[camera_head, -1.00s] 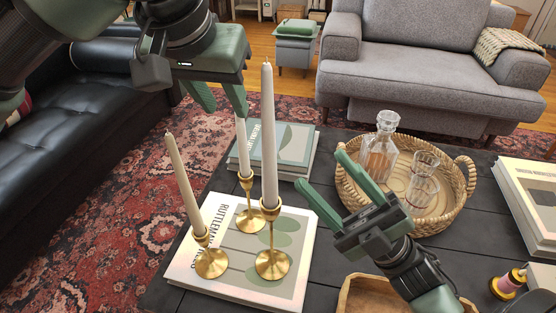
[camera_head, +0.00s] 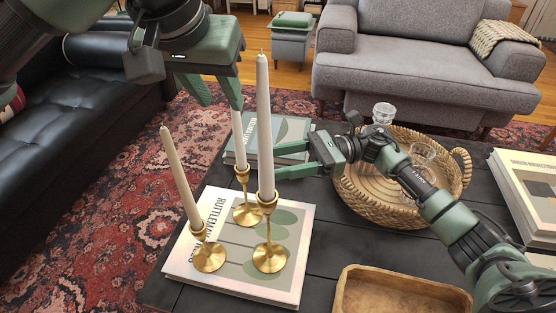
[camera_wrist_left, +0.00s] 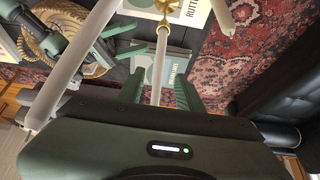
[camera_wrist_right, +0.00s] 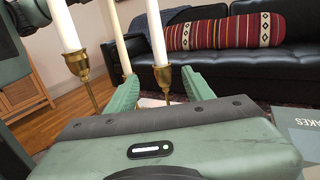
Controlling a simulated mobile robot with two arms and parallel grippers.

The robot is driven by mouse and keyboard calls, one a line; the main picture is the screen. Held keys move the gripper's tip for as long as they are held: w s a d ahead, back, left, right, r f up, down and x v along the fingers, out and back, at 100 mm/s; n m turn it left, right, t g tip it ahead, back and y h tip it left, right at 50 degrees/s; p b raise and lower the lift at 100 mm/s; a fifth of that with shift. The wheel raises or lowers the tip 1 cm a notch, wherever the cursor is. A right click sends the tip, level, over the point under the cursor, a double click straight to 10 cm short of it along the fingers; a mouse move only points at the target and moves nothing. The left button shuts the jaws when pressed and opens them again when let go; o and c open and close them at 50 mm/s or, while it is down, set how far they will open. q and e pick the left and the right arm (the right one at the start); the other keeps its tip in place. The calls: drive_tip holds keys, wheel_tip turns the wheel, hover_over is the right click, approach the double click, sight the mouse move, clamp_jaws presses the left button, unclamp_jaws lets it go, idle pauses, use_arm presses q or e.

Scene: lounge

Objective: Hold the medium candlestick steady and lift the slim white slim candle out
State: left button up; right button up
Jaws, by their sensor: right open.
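Three brass candlesticks with tapers stand on a book. The back one, apparently the medium candlestick (camera_head: 242,176), holds a slim white candle (camera_head: 240,143). My left gripper (camera_head: 218,104) points down from above, open around this candle's upper part; in the left wrist view the candle (camera_wrist_left: 159,68) runs between its fingers with gaps. My right gripper (camera_head: 278,161) is open and level, to the right of the back candlestick, fingers pointing left. In the right wrist view a brass holder (camera_wrist_right: 163,78) shows between its fingers, apparently untouched.
The taller front candlestick (camera_head: 269,258) and the left candlestick (camera_head: 209,257), with a leaning cream candle (camera_head: 179,175), stand close by. A wicker tray (camera_head: 460,185) with glassware, a wooden tray (camera_head: 350,285) and books (camera_head: 525,185) occupy the table's right.

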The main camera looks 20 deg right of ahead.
sight(242, 169)
drive_tip(key=shift+n, duration=0.4)
drive_tip(key=a, duration=0.5)
drive_tip(key=w+a, duration=0.1)
drive_tip(key=a, duration=0.2)
drive_tip(key=shift+a+f, duration=0.1)
clamp_jaws()
idle(1.2)
